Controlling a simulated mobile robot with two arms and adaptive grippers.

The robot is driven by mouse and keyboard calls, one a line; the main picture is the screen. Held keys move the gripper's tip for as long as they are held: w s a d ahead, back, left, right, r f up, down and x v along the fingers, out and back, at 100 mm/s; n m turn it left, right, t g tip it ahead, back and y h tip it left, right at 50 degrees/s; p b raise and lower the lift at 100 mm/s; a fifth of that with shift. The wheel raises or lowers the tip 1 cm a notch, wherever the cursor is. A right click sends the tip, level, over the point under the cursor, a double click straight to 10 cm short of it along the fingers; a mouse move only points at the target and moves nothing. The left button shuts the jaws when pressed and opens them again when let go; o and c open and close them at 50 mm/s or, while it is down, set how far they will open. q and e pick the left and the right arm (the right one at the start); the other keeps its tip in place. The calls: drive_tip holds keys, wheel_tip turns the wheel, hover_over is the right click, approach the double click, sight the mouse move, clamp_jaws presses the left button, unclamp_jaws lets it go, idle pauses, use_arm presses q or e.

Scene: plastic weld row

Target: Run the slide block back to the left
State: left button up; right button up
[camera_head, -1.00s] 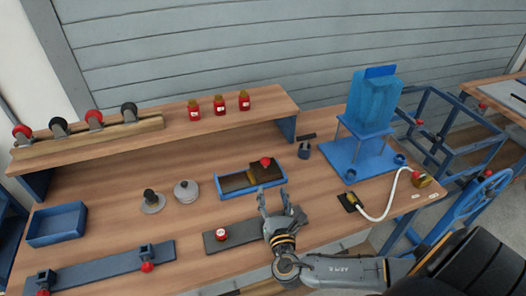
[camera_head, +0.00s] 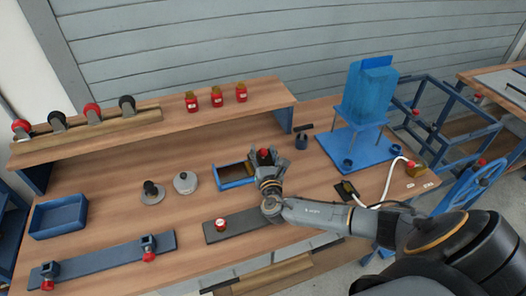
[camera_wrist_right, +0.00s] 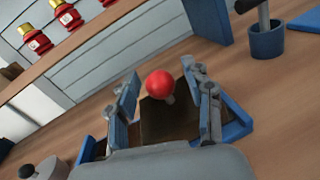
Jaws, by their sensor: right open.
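The slide block (camera_wrist_right: 165,122) is a dark brown block with a red ball knob (camera_wrist_right: 160,85) on top. It sits at the right end of a blue-sided tray (camera_head: 234,183) on the bench; the knob also shows in the head view (camera_head: 264,152). My right gripper (camera_head: 264,157) is over the block, mostly covering it in the head view. In the right wrist view its open fingers (camera_wrist_right: 160,82) stand on either side of the knob, with gaps visible. Whether they touch the block cannot be told. My left gripper is not in view.
A dark plate with a red knob (camera_head: 220,225) lies in front of the tray. Two grey round pieces (camera_head: 185,183) stand left of it. A blue stand (camera_head: 352,150) and a small blue cup (camera_head: 301,141) are to the right. A raised shelf (camera_head: 160,125) runs behind.

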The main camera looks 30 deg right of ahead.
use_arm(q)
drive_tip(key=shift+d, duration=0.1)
use_arm(e)
drive_tip(key=shift+w+d, duration=0.1)
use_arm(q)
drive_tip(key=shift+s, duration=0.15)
use_arm(e)
drive_tip(key=shift+c, duration=0.6)
clamp_jaws()
drive_tip(key=w+a, duration=0.1)
drive_tip(key=a, duration=0.2)
drive_tip(key=a+b, duration=0.1)
drive_tip(key=a, duration=0.3)
drive_tip(key=w+a, duration=0.1)
drive_tip(key=a, duration=0.3)
drive_tip(key=shift+w+a+f, duration=0.1)
drive_tip(key=shift+w+f, duration=0.15)
drive_tip(key=shift+w, duration=0.05)
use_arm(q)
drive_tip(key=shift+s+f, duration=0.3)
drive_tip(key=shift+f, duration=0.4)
use_arm(e)
drive_tip(key=shift+a, duration=0.1)
drive_tip(key=shift+o, duration=0.6)
unclamp_jaws()
drive_tip(key=shift+a+r, duration=0.1)
drive_tip(key=shift+r, duration=0.1)
